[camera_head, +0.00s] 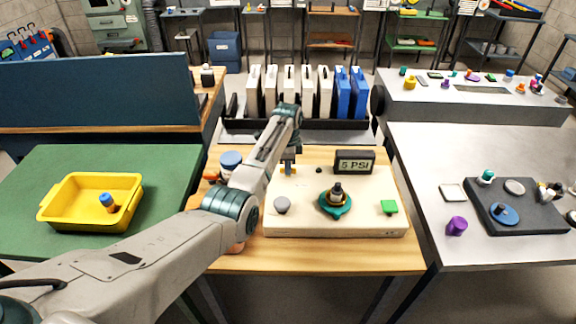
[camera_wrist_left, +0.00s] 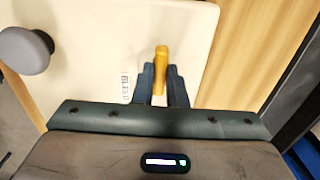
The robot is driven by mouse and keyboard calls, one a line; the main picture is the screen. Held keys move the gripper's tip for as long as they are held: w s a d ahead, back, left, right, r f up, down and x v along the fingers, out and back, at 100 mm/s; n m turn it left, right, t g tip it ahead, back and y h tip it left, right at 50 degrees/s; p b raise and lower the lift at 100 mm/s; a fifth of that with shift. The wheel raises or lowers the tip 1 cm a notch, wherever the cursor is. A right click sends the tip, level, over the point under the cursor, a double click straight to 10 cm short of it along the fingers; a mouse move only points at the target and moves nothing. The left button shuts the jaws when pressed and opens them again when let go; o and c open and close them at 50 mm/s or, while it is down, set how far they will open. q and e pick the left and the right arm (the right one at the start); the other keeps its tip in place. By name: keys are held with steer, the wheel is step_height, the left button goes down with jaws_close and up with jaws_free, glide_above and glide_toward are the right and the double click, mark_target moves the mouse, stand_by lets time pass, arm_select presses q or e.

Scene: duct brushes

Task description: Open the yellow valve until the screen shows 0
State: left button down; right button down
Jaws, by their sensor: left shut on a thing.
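The yellow valve handle (camera_wrist_left: 161,56) stands up from the cream panel (camera_head: 300,222) and shows as a narrow yellow bar in the left wrist view. My left gripper (camera_wrist_left: 161,84) is shut on it, with one dark finger on each side. In the head view my left gripper (camera_head: 288,167) points down at the back left of the panel and mostly hides the valve. The screen (camera_head: 354,162) at the back right of the panel reads 5 PSI. My right gripper is in neither view.
The panel also carries a grey knob (camera_head: 282,205), a teal wheel (camera_head: 336,204) and a green button (camera_head: 389,207). A yellow tray (camera_head: 75,218) lies on the green table at left. A rack of white and blue cases (camera_head: 343,93) stands behind.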

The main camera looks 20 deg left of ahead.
arm_select(q)
steer(key=n+p, duration=0.2)
steer(key=n, duration=0.1)
steer(key=shift+r+n, duration=0.15)
steer(key=shift+n, duration=0.25)
steer(key=n+p, duration=0.2)
steer(key=n, duration=0.7)
steer(key=shift+p, duration=0.3)
steer(key=shift+w+n+p, duration=0.1)
steer(key=shift+n+p, duration=0.2)
steer(key=shift+n, duration=1.8)
steer(key=c, duration=1.5)
jaws_free()
steer(key=shift+o, duration=0.2)
